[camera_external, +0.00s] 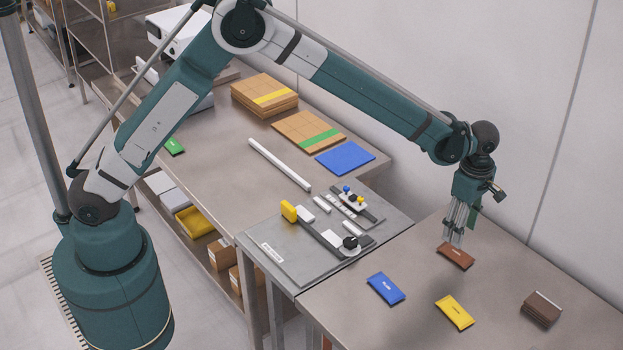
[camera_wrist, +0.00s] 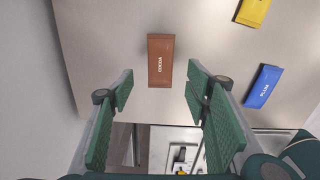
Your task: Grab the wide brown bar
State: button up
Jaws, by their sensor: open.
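A flat brown bar labelled "COCOA" (camera_external: 456,255) lies on the right metal table. In the wrist view the brown bar (camera_wrist: 160,61) stands lengthwise in the picture, centred between and just beyond the fingertips. My gripper (camera_external: 455,238) points down over the back edge of this bar. In the wrist view its green finger pads (camera_wrist: 160,82) are spread wide on either side, with nothing between them. I cannot tell the exact height of the tips over the bar. A thicker brown block or stack (camera_external: 541,310) sits farther right.
A blue packet (camera_external: 385,288) and a yellow packet (camera_external: 455,313) lie on the same table (camera_external: 405,325), apart from the brown bar. A grey board with small tools (camera_external: 300,255) is on the left. A wall stands behind the table.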

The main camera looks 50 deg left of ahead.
aim_at(456, 253)
jog(key=shift+f, duration=1.25)
jog(key=shift+f, duration=0.1)
jog(key=shift+f+b, duration=0.4)
jog(key=shift+f, duration=2.1)
jog(key=shift+c, duration=0.4)
jog(key=c, duration=0.9)
